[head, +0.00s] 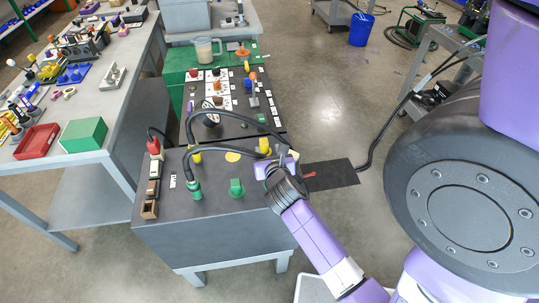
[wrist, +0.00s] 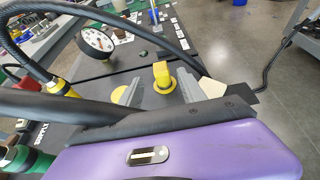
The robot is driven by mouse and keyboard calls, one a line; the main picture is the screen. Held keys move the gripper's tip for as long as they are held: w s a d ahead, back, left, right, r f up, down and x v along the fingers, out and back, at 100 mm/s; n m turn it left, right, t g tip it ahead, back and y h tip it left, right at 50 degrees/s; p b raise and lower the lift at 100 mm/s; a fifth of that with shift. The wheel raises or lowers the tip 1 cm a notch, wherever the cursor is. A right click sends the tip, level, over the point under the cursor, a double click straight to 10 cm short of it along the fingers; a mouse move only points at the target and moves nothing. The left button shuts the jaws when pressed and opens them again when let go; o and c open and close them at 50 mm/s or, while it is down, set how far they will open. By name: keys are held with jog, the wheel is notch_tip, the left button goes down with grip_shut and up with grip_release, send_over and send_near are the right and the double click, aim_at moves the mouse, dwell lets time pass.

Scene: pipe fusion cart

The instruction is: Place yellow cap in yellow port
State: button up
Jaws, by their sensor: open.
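The yellow cap (head: 264,146) stands upright on the black cart top in the head view. In the wrist view the yellow cap (wrist: 161,72) shows a blocky grip above a round yellow base. My gripper (wrist: 159,90) is open and empty, with one finger on each side of the cap in the picture; I cannot tell whether they touch it. A flat yellow disc (head: 233,157) lies to the left of the cap, partly hidden by a finger in the wrist view (wrist: 118,95). I cannot tell whether this disc is the yellow port. My gripper's fingertips are hard to make out in the head view.
A yellow hose connector (head: 196,156), a green hose connector (head: 195,190) and a green cap (head: 236,187) stand on the cart. Black hoses (head: 215,112) arch over the top near my gripper. A gauge (wrist: 97,41) stands behind. Open floor (head: 320,95) lies right.

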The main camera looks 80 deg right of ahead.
jog(key=a+m+t+y, duration=0.1)
jog(key=a, duration=0.4)
jog(key=a+m+t+y, duration=0.1)
jog(key=a, duration=0.3)
jog(key=w+a+m+t+y, duration=0.1)
jog(key=a+m, duration=0.1)
jog(key=a, duration=0.3)
jog(key=shift+a+f+t, duration=0.1)
jog(key=shift+a+t, duration=0.25)
jog(key=shift+t, duration=0.05)
jog(key=s+a+r+m+t+y, duration=0.2)
jog(key=a+m+t+y, duration=0.3)
jog(key=a, duration=0.7)
jog(key=s+a+r+m+y, duration=0.4)
jog(key=s+a+r+m, duration=0.4)
jog(key=a+r+m, duration=0.2)
jog(key=a+m, duration=0.2)
jog(key=m, duration=0.1)
jog(key=shift+r+m+t+y, duration=0.15)
jog(key=shift+m+t+y, duration=0.15)
